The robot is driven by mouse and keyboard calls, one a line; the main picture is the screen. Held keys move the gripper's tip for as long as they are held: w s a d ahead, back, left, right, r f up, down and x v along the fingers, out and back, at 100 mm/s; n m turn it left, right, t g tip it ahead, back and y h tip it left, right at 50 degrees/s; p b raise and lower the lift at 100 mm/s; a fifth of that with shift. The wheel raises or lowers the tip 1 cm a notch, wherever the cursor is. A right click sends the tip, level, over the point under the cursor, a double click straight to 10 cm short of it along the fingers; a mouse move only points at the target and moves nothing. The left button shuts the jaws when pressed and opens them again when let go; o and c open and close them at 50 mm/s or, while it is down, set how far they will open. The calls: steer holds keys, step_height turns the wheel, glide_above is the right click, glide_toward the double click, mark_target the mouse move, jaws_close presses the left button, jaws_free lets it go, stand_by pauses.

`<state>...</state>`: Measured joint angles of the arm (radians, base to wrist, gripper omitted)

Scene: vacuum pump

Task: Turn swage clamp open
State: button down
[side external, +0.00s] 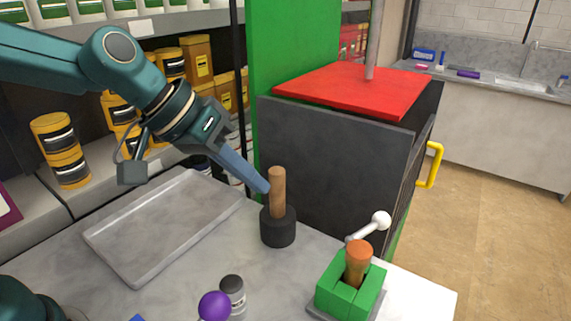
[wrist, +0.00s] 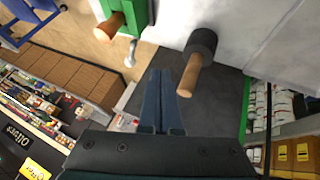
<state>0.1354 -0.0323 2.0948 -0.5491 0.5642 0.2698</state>
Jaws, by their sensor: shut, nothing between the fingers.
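A green clamp block (side external: 350,284) stands at the table's front right, gripping an upright copper-brown piece (side external: 357,263). Its lever with a white knob (side external: 380,221) points up and right. In the wrist view, the green block (wrist: 137,14) is at the top, with the copper piece (wrist: 107,27) and lever (wrist: 131,52) beside it. My gripper (side external: 266,187) is shut and empty, left of and well above the clamp. It also shows in the wrist view (wrist: 160,72).
The brown peg (side external: 277,190) stands in a black round base (side external: 278,228). A grey tray (side external: 160,262) lies left. A purple ball (side external: 214,305) and a small grey-black bottle (side external: 233,292) are at the front. A black cabinet with a red top (side external: 352,88) stands behind.

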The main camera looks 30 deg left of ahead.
mark_target(370, 228)
steer(key=shift+n+h, duration=0.3)
steer(key=shift+n, duration=0.4)
steer(key=w+d+f, duration=0.2)
steer(key=w+f, duration=0.2)
steer(key=w+d+f, duration=0.3)
steer(key=w+f, duration=0.1)
steer(key=w+d+f, duration=0.2)
steer(key=w+f, duration=0.2)
steer(key=w, duration=0.1)
steer(key=shift+w+d, duration=0.1)
steer(key=shift+d, duration=0.05)
steer(key=shift+w+d, duration=0.15)
steer(key=shift+d, duration=0.1)
steer(key=shift+w+d+r, duration=0.2)
steer(key=shift+d, duration=0.65)
steer(key=shift+w+d+r, duration=0.15)
steer(key=shift+d, duration=0.65)
